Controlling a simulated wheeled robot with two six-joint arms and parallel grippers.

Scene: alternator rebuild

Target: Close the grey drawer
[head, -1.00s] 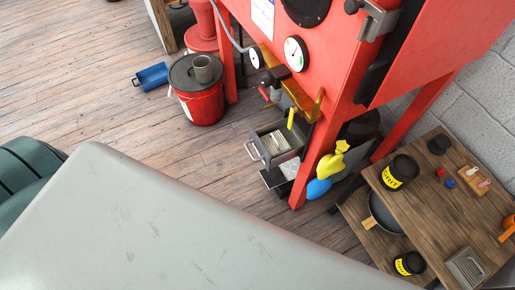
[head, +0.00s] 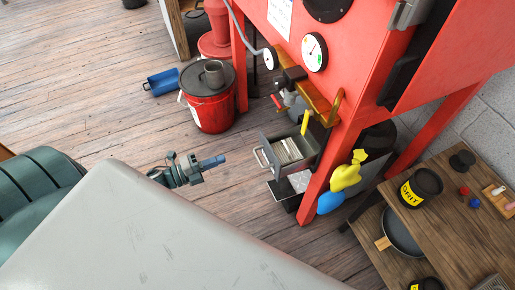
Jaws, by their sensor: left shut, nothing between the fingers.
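The grey drawer (head: 279,163) juts out below the red cabinet (head: 367,75), between its legs. It is open, and ribbed light contents show inside it. Its metal handle (head: 262,160) faces left. My left gripper (head: 221,159) is shut and empty, left of the handle and apart from it. Its blue-tipped fingers point right toward the handle. My right gripper does not show.
Yellow gloves (head: 347,174) hang by the cabinet leg. A wooden table (head: 447,215) with black tins is at right. A grey surface (head: 150,235) fills the front.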

